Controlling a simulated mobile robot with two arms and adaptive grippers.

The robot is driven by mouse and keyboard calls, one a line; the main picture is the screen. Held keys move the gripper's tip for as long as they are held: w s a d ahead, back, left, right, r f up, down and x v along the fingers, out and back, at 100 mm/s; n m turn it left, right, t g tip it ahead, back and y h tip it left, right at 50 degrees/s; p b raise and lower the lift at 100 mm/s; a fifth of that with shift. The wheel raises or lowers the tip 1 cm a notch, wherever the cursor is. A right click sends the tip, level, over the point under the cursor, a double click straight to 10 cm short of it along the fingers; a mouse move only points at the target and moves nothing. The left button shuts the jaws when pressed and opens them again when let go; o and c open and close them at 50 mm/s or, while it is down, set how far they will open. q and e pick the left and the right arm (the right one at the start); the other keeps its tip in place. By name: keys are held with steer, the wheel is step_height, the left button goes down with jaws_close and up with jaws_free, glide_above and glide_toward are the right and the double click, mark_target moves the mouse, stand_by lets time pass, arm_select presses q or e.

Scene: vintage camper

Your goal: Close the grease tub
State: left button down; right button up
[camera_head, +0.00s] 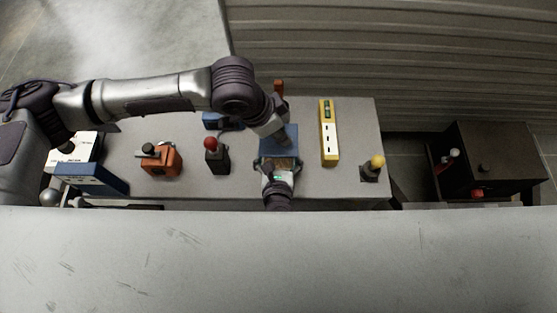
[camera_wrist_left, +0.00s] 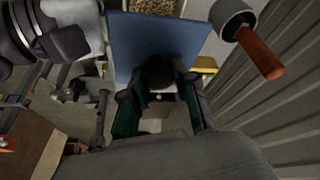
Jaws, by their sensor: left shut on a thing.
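The grease tub (camera_head: 262,164) stands on the grey bench with its blue lid (camera_head: 291,134) raised at the back. Its brown contents show in front of the lid. In the left wrist view the lid (camera_wrist_left: 150,35) is a broad blue panel with the brown contents beyond it. My left gripper (camera_head: 272,137) is at the raised lid; in the left wrist view its fingers (camera_wrist_left: 160,78) are closed at the lid's near edge.
A yellow power strip (camera_head: 329,133) lies to the right of the tub, and a yellow-knobbed device (camera_head: 372,168) beyond it. A red-knobbed lever (camera_head: 212,152) and an orange box (camera_head: 160,159) stand to the left. A wooden-handled tool (camera_wrist_left: 258,50) is close by in the left wrist view.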

arm_select(q)
steer(key=shift+w+f, duration=0.15)
steer(key=shift+f, duration=2.35)
steer(key=shift+f, duration=0.1)
